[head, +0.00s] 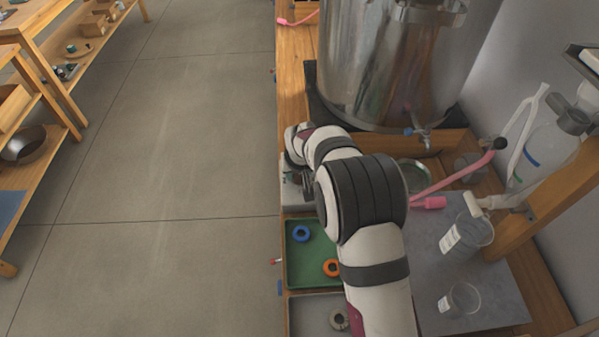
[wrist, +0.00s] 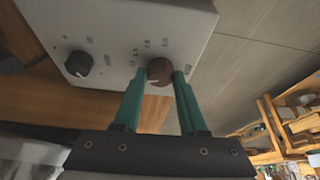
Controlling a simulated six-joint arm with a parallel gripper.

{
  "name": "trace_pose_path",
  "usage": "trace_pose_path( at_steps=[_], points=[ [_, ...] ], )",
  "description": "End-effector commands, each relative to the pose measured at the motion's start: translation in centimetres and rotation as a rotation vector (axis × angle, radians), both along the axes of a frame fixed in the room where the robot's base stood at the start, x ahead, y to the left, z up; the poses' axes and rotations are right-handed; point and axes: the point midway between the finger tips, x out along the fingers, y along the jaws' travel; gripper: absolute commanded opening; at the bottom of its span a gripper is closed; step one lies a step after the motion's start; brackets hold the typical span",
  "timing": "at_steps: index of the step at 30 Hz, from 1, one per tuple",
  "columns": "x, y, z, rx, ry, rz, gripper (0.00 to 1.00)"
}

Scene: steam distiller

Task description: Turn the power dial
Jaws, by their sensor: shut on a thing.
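In the wrist view a pale control box (wrist: 115,28) shows its panel with two dials and small markings. A brown dial (wrist: 159,71) with a light pointer line sits between the green fingers of my gripper (wrist: 162,78), which is shut on it. A black dial (wrist: 77,63) is to the left, apart from the fingers. I cannot read which dial is marked power. In the head view the box (head: 290,196) is at the left edge of the bench, and my arm hides much of it and the dials.
A large metal vessel (head: 385,60) stands behind my arm. A green tray (head: 301,256) with blue and orange rings lies in front of the box. Beakers (head: 468,238) and a pink-ended tube (head: 452,180) are to the right. Open floor (head: 170,190) lies left.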

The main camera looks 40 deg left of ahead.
Motion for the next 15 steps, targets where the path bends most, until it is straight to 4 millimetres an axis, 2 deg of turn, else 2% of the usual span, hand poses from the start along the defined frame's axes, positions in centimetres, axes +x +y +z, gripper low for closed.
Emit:
trace_pose_path(
  at_steps=[15],
  points=[
    [-0.25, 0.32, -0.06, -0.001, 0.000, -0.489, 0.00]
  ],
)
